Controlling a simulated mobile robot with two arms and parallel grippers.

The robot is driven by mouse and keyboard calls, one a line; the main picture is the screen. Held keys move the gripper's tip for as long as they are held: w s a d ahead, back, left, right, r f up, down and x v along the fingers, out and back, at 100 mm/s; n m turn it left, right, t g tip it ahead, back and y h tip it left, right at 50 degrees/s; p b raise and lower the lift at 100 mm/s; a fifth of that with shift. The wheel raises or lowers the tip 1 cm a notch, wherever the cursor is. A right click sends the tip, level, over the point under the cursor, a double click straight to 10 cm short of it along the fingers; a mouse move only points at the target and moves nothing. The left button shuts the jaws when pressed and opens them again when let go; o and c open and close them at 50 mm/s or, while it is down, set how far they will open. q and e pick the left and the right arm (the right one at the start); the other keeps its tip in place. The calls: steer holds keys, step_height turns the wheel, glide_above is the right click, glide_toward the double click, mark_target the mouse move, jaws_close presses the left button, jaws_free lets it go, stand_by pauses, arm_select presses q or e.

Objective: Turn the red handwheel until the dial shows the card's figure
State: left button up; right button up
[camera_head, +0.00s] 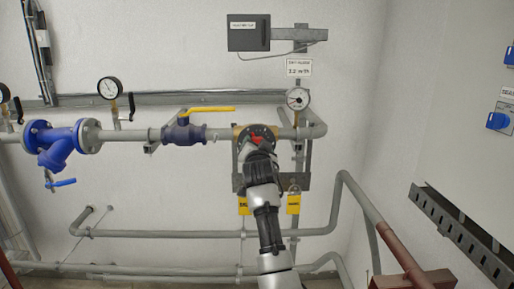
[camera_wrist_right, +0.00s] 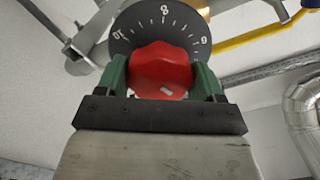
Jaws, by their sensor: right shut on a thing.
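The red handwheel (camera_wrist_right: 160,72) fills the middle of the right wrist view, with a dark scale ring (camera_wrist_right: 190,18) behind it showing 10, 8 and 6. My right gripper (camera_wrist_right: 160,80) has its green fingers on both sides of the handwheel and is shut on it. In the head view a little of the handwheel (camera_head: 257,140) shows past my right arm. The round dial (camera_head: 297,99) hangs above and right of it; its needle is too small to read. The card (camera_head: 299,68) above the dial seems to read 2.2 or 3.2. My left gripper is not in view.
A yellow-handled valve (camera_head: 208,111) sits on the pipe left of the handwheel. A blue strainer (camera_head: 62,142) and another gauge (camera_head: 110,88) are farther left. Yellow tags (camera_head: 293,204) hang below. Lower pipes (camera_head: 160,233) cross the wall, and a metal rail (camera_head: 460,235) is at right.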

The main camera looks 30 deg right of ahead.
steer(key=n+p, duration=0.1)
steer(key=n, duration=0.2)
steer(key=shift+n, duration=0.4)
steer(key=n+p, duration=0.1)
steer(key=n, duration=0.3)
steer(key=shift+n+p, duration=0.3)
steer(key=shift+p, duration=0.05)
steer(key=n+p, duration=0.1)
steer(key=n, duration=0.3)
steer(key=shift+p, duration=0.4)
steer(key=shift+f+n+p, duration=0.1)
steer(key=shift+n+p, duration=0.6)
steer(key=shift+n, duration=1.1)
steer(key=o, duration=0.9)
